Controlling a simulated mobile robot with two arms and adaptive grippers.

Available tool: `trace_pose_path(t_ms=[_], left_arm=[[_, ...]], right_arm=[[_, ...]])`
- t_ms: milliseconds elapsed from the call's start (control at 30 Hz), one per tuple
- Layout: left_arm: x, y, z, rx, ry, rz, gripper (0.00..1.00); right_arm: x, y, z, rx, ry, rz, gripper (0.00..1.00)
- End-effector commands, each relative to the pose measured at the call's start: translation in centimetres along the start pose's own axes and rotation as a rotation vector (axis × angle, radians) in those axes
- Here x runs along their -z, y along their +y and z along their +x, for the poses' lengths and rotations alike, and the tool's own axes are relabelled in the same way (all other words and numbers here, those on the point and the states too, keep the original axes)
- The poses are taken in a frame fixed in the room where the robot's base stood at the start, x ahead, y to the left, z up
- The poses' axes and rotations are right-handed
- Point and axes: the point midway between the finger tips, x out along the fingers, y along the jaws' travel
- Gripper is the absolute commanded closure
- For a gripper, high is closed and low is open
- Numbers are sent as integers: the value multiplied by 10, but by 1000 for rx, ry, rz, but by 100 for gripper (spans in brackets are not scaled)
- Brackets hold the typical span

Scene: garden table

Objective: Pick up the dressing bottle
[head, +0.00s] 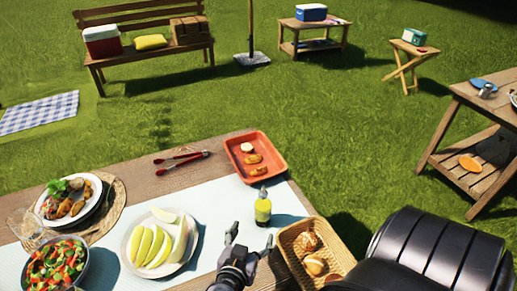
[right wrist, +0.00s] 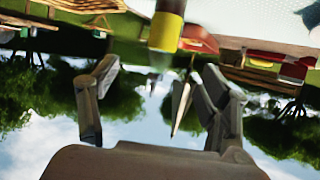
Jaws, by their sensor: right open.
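In the right wrist view, which is upside down, the bottle (right wrist: 167,32) shows at the top edge, partly cut off. The open fingers of the right gripper (right wrist: 158,100) are below it in that picture. My left gripper is not in view.
A bread basket (head: 284,237) stands right beside the right gripper. A plate of yellow slices (head: 133,258) is to the left. An orange tray (head: 276,169) and red tongs (head: 172,166) lie farther back. The runner (head: 217,208) is clear left of the bottle.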

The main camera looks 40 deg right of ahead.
Motion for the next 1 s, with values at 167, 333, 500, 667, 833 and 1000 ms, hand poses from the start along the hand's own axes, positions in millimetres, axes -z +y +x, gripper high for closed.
trace_pose_path(t_ms=[167,333,500,667,833,1000], left_arm=[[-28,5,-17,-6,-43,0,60],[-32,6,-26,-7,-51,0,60],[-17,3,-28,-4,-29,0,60],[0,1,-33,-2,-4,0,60],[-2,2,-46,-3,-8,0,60],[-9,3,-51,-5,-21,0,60]], right_arm=[[5,0,41,0,6,-5,29],[5,-1,74,0,4,-2,29],[2,-1,91,1,2,0,29],[4,-3,100,1,3,-1,29],[9,-8,121,0,4,-3,29],[6,-9,140,1,3,-2,29]])
